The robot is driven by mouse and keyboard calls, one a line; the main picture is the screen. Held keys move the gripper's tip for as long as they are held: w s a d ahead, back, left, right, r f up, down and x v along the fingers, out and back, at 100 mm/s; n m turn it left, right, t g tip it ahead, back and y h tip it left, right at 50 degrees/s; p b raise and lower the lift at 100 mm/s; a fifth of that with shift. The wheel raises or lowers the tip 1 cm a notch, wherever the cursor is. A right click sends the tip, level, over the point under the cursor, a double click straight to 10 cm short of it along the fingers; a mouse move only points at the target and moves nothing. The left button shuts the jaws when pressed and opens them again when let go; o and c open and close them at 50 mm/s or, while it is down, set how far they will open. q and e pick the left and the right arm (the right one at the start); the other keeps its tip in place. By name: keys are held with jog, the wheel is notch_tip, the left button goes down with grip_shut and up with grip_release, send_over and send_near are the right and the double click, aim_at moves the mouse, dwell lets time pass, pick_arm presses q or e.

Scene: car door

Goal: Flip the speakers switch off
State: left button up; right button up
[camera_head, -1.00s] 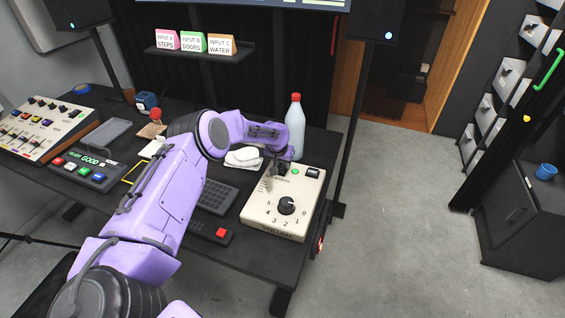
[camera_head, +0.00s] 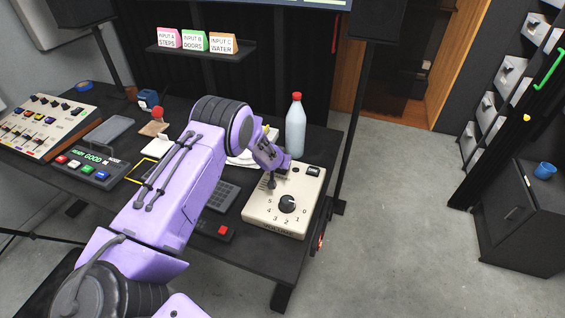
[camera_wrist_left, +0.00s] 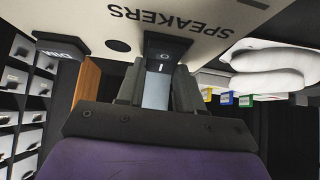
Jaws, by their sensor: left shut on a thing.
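The cream control box (camera_head: 258,211) stands at the right end of the desk, with a black volume knob (camera_head: 287,204). In the left wrist view, the SPEAKERS label (camera_wrist_left: 170,17) appears upside down above the black base of the speakers switch (camera_wrist_left: 168,46). A pale grey lever (camera_wrist_left: 157,88) sits between the fingers of my left gripper (camera_wrist_left: 157,92), which is shut on it. In the head view my left gripper (camera_head: 271,183) is at the box's upper left and hides the switch. The indicator lamp (camera_wrist_left: 118,46) beside the switch is dark. My right gripper is not in view.
A bottle with a red cap (camera_head: 296,126) stands just behind the box. A white cloth (camera_wrist_left: 270,65) lies beside it. A black DIM switch (camera_head: 313,171) is at the box's upper right. A speaker (camera_head: 378,20) stands behind. Open floor lies to the right.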

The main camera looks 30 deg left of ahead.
pick_arm(q)
jog(key=o, duration=1)
jog(key=shift+s+f, duration=0.1)
jog(key=shift+o, duration=0.2)
jog(key=shift+s+r, duration=0.1)
jog(key=shift+r, duration=0.25)
jog(key=b+v, duration=0.1)
jog(key=v, duration=0.9)
jog(key=shift+d+f, duration=0.1)
jog(key=shift+f, duration=0.05)
